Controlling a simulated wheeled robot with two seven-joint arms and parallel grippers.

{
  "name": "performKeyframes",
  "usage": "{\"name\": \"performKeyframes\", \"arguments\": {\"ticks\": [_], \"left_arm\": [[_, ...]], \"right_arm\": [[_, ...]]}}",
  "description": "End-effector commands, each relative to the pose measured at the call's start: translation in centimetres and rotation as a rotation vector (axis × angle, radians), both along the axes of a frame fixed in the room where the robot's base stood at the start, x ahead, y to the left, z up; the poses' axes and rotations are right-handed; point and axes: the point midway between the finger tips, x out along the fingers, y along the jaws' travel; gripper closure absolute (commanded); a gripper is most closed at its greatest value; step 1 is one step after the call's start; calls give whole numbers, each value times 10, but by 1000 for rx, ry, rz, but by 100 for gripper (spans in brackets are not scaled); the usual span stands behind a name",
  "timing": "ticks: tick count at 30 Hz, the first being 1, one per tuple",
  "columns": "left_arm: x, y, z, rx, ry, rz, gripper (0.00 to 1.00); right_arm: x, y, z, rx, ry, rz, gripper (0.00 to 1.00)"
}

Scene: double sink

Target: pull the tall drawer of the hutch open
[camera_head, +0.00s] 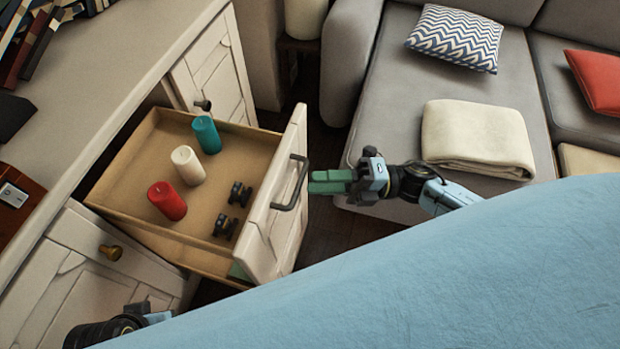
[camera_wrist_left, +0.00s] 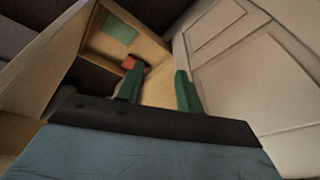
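The drawer (camera_head: 135,222) stands pulled out of the white hutch, its wooden inside showing from above. Its white front (camera_head: 265,232) carries a dark bar handle (camera_head: 300,185).
The drawer holds a teal candle (camera_head: 206,134), a white candle (camera_head: 188,165), a red candle (camera_head: 167,201) and small dark objects (camera_head: 232,208). A cabinet door (camera_head: 85,285) stands left of it. A grey sofa (camera_head: 378,85) with a folded blanket (camera_head: 478,137) is at the right.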

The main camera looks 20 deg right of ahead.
Motion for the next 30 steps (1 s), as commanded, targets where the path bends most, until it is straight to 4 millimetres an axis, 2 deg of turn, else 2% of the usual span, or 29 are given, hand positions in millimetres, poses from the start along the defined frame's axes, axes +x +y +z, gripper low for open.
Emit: {"name": "performKeyframes", "arguments": {"ticks": [1,6,12,18,30], "left_arm": [[0,1,-1,1,0,-1,64],[0,3,-8,9,11,-1,64],[2,5,-9,12,4,-4,64],[4,6,-8,13,2,-3,64],[2,4,-8,9,6,-1,64]], "right_arm": [[-3,-12,-2,-4,4,-2,68],[-13,-50,-9,-4,3,-2,68],[-22,-83,-15,-1,2,-2,68],[-26,-97,-17,0,-1,0,68],[-26,-98,-17,0,-1,0,68]]}}
